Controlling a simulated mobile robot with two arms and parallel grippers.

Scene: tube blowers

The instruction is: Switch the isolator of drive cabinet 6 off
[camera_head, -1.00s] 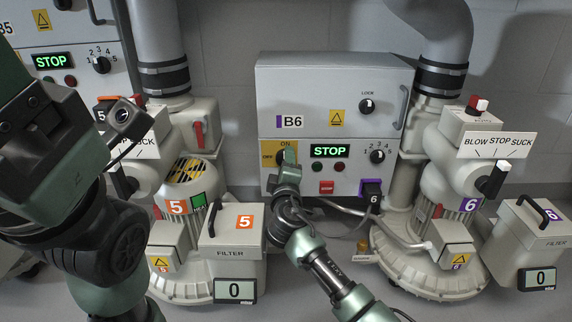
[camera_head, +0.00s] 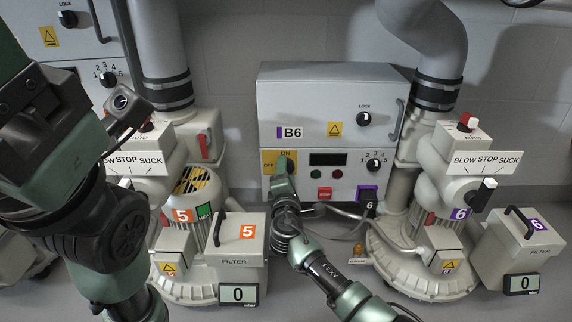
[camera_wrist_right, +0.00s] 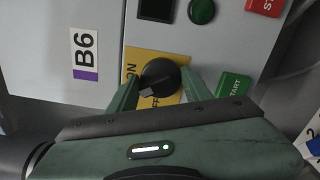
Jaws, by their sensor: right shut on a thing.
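Drive cabinet B6 (camera_head: 350,95) is the grey box in the middle of the head view. Its isolator is a black knob (camera_wrist_right: 163,77) on a yellow plate (camera_wrist_right: 150,62) lettered ON and OFF. My right gripper (camera_head: 285,165) is shut on the knob, with one finger on each side in the right wrist view (camera_wrist_right: 160,88). There, the knob's light-marked end points to the lower left, near the OFF lettering. The cabinet's display (camera_head: 327,159) is dark. My left arm fills the left side of the head view; its fingertips do not show.
Blower 6 (camera_head: 430,240) with its filter box (camera_head: 515,250) stands on the right, blower 5 (camera_head: 190,190) with its filter box (camera_head: 235,245) on the left.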

